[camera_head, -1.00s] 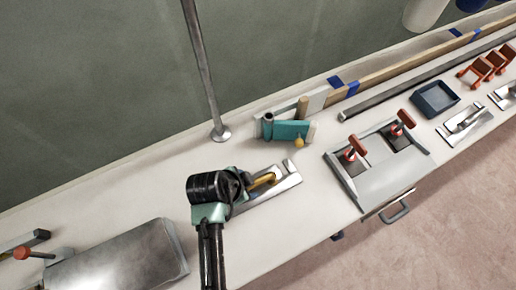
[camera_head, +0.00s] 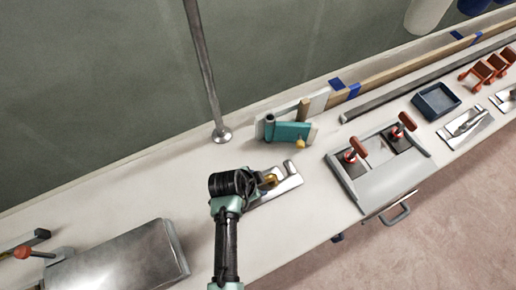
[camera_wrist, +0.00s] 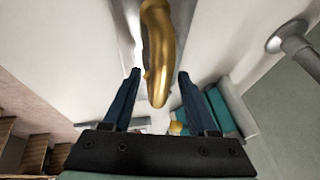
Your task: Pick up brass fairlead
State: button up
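The brass fairlead (camera_wrist: 158,50) is a curved gold piece at the top middle of the wrist view. In the head view the fairlead (camera_head: 268,181) shows beside my gripper, over a silver metal plate (camera_head: 288,184), and is partly hidden by the gripper. My gripper (camera_wrist: 155,75) is open, with its two dark blue fingers apart. The lower end of the brass piece lies between the fingertips in the picture, with gaps on both sides. I cannot tell how far it is in depth.
A teal block with a brass knob (camera_head: 290,132) stands behind on the bench. A grey tray with red-handled tools (camera_head: 375,185) is to the right. A metal box (camera_head: 120,262) lies at lower left. A steel post (camera_head: 207,80) rises from the bench.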

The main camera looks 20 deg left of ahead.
grip_shut()
dwell(1.1)
jog(key=shift+r, duration=0.1)
